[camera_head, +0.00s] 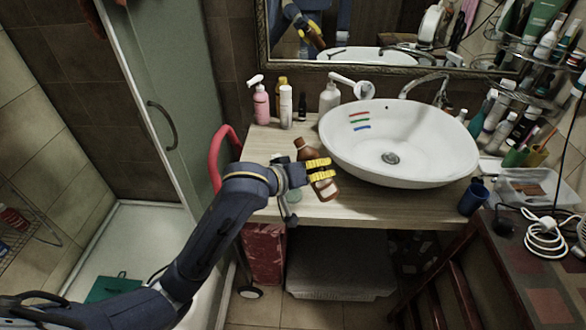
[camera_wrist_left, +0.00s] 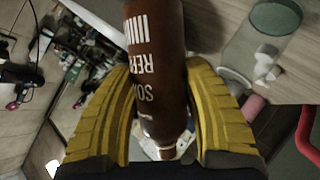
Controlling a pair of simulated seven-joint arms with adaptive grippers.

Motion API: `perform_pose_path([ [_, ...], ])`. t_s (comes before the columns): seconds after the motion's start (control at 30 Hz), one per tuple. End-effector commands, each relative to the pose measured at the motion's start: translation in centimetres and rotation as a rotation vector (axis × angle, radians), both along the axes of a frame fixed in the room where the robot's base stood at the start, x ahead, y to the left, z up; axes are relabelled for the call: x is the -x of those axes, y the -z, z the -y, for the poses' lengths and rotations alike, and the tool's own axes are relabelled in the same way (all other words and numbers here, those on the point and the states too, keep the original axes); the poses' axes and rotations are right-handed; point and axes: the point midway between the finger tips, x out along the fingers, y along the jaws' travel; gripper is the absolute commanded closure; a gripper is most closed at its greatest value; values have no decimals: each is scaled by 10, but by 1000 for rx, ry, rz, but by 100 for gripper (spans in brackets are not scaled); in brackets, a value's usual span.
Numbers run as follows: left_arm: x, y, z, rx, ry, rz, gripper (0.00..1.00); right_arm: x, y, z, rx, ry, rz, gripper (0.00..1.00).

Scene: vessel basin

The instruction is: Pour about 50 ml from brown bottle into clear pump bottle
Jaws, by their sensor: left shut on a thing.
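The brown bottle (camera_head: 327,188) is held in my left gripper (camera_head: 318,170), whose yellow fingers close around its middle. In the head view it leans with its neck to the upper left and its base to the lower right. In the left wrist view the brown bottle (camera_wrist_left: 156,60) shows its white label lettering between both fingers. A clear cylindrical vessel with a greenish end (camera_wrist_left: 272,22) stands close beside it, with a white part near it. In the head view my gripper mostly hides this vessel. Whether liquid flows cannot be told. My right gripper is not in view.
The white basin (camera_head: 440,165) is just right of the gripper. A pink pump bottle (camera_head: 261,105), a white bottle (camera_head: 286,107) and a pale pump bottle (camera_head: 329,98) stand at the back. The counter's front left has some free room.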

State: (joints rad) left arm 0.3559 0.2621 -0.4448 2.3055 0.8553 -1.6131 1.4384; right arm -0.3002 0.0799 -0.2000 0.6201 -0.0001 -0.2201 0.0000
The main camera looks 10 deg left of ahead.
Motion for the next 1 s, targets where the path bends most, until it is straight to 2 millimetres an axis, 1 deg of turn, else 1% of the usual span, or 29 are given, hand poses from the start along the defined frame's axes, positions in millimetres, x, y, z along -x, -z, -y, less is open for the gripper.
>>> perform_pose_path([
  [0.37,6,26,9,218,-1,-121,90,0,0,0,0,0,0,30],
  [0.63,8,26,14,360,-1,-197,90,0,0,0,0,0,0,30],
  [1.0,9,26,16,476,-1,-260,90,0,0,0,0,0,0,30],
])
